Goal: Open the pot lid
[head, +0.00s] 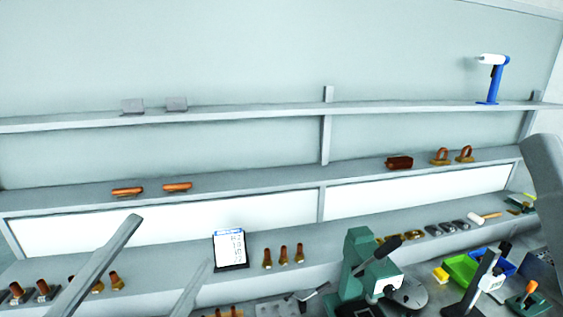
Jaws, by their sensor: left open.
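I can make out no pot or pot lid in the head view. My left gripper (171,240) shows at the lower left, with its two long grey fingers spread apart and nothing between them. Its fingers pass in front of the lower shelf.
A shelf rack (300,190) spans the wall. It holds a blue-and-white tool (494,78), copper parts (177,186) and a white sign (229,248). A green press (368,268), green bin (460,268) and black stand (475,285) crowd the lower right.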

